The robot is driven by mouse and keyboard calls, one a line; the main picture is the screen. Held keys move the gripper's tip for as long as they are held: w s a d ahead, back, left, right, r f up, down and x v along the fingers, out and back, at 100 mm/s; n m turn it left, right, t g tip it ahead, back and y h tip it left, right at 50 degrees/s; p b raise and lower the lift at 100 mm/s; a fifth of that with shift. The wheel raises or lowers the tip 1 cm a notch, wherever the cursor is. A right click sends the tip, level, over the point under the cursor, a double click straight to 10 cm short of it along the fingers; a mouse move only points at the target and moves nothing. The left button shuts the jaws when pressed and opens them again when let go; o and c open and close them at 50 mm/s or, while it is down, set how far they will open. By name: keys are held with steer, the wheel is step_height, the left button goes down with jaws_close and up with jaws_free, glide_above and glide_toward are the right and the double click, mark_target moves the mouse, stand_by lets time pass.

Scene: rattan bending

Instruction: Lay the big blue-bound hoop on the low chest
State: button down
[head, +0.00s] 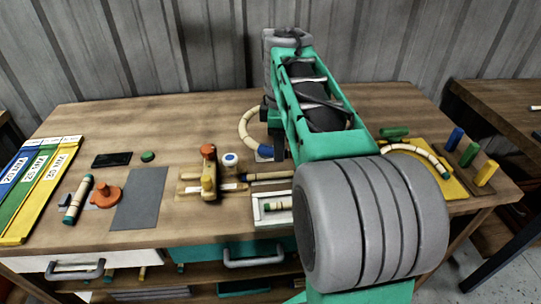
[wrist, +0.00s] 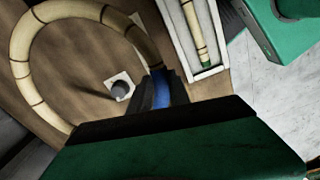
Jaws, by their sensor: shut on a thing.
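The big hoop is a pale rattan ring with dark joint lines; its left part (head: 244,127) shows behind my arm in the head view. The wrist view shows more of the ring (wrist: 28,62), with the blue binding (wrist: 161,88) between my fingers. My gripper (wrist: 160,95) is shut on the hoop at this binding. In the head view my arm hides most of my gripper and the hoop's right side. The hoop is over the workbench (head: 140,125); I cannot tell whether it touches it. I cannot make out the low chest in either view.
A grey peg on a white base (wrist: 119,87) lies inside the ring's outline. A white tray (head: 259,217) holds a green-ended rod. A wooden jig (head: 209,185) stands left of it. A yellow board (head: 452,187) with coloured blocks lies right. A dark table (head: 505,115) is beyond.

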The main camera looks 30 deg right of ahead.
glide_above(277, 167)
step_height(277, 167, down, 6)
steer(key=shift+s+f, duration=0.1)
steer(key=shift+f, duration=1.85)
steer(key=c, duration=1.5)
jaws_free()
steer(key=shift+r, duration=0.1)
